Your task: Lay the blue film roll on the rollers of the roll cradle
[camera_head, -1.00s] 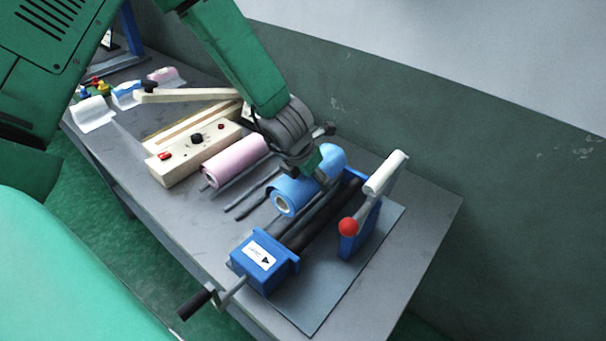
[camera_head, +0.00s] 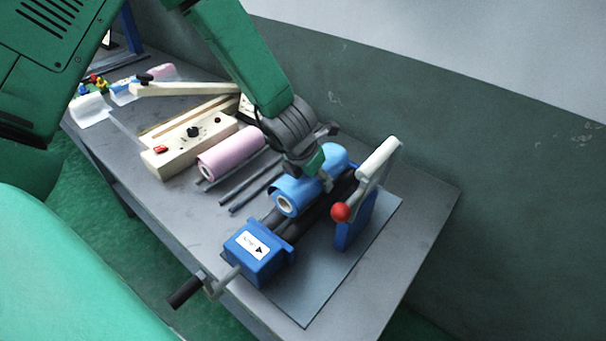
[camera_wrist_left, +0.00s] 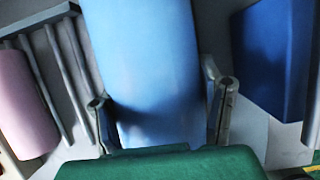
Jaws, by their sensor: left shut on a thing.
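The blue film roll (camera_head: 287,199) is held by my left gripper (camera_head: 316,174), which is shut on it around its middle. In the left wrist view the roll (camera_wrist_left: 145,60) lies between the two fingers (camera_wrist_left: 160,110). The roll cradle has a blue end block (camera_head: 258,252) with a crank and dark rollers (camera_head: 312,215). The roll is over the back-left part of the rollers, roughly in line with them. I cannot tell whether it touches them. My right gripper does not show.
A pink roll (camera_head: 230,152) lies on a rod rack (camera_head: 250,187) to the left. A cream sealer (camera_head: 190,140) stands beyond it. The grey table (camera_head: 420,205) is bare at the right.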

